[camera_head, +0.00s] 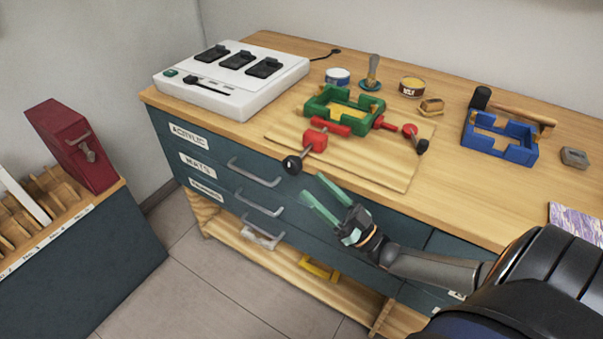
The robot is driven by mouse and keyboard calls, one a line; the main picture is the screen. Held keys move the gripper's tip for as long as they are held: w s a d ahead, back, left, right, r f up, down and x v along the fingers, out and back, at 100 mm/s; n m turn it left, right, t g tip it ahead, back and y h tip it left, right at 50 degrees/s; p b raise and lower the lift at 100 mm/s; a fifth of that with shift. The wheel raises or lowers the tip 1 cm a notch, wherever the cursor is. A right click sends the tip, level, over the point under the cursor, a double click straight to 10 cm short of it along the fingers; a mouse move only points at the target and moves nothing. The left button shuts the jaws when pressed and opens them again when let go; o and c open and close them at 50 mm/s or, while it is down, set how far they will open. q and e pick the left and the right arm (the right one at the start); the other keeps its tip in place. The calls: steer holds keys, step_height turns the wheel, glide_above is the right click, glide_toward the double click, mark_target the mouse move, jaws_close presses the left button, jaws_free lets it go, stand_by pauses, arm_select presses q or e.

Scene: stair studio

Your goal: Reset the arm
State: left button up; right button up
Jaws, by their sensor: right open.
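My right arm (435,268) comes in from the lower right. Its gripper (318,198) has light green fingers, spread apart with nothing between them. It hangs in front of the drawer fronts, by the front edge of the workbench, pointing up and left. My left gripper is not in this view.
The workbench (455,205) carries a board (375,170) with a green frame (318,107) and red clamps, a white box (262,98) with black switches, small tins, and a blue holder (515,152) with a mallet. Drawer handles (253,172) stick out. A dark red box (75,143) stands left.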

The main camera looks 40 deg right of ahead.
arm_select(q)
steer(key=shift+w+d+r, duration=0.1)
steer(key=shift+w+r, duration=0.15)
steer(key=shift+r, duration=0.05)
arm_select(e)
steer(key=shift+v, duration=0.75)
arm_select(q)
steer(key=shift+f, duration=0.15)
arm_select(e)
steer(key=s+a+f+m+g+h+p, duration=0.1)
steer(key=s+a+f+g+h+p, duration=0.15)
steer(key=a+f+g+p, duration=0.35)
steer(key=s+a+f+m+g+h+p, duration=0.1)
steer(key=s+a+f+g+h+p, duration=0.2)
steer(key=a, duration=0.6)
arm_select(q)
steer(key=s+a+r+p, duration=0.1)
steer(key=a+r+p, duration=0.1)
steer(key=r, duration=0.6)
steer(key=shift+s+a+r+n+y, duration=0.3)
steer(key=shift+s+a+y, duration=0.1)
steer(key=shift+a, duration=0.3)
arm_select(e)
steer(key=s+f+g+h, duration=0.1)
steer(key=s+g, duration=0.3)
steer(key=s, duration=0.2)
steer(key=shift+s+a+f, duration=0.2)
steer(key=shift+s+a, duration=0.05)
steer(key=shift+a, duration=0.15)
